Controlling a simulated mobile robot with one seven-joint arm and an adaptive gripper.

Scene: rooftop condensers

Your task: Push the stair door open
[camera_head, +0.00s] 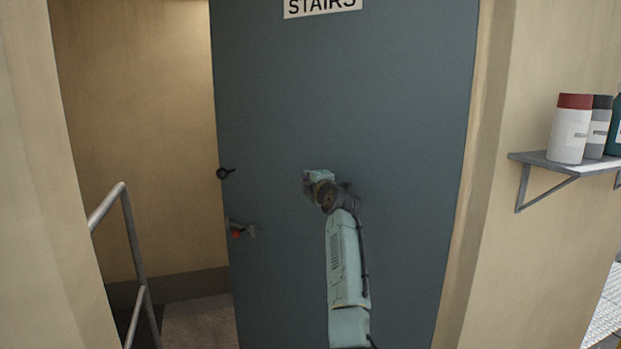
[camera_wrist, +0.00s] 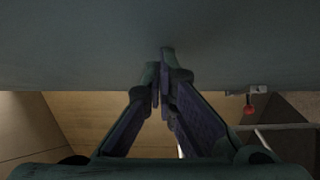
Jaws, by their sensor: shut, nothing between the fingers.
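The stair door (camera_head: 400,120) is a grey-blue panel with a white STAIRS sign (camera_head: 322,7). It stands partly open, with a gap along its left edge. A dark knob or lever (camera_head: 225,173) is on that edge, and a grey fitting with a red part (camera_head: 240,231) is below it. My gripper (camera_head: 307,184) is at the middle of the door, largely hidden by the wrist. In the wrist view my gripper (camera_wrist: 165,62) has its fingers together and empty, pointing at the door face (camera_wrist: 70,45). I cannot tell whether the tips touch it.
Through the gap are a beige wall (camera_head: 140,130), a metal handrail (camera_head: 106,206) at the left and a grey floor (camera_head: 198,322). A wall shelf (camera_head: 545,163) with several bottles juts out right of the door frame.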

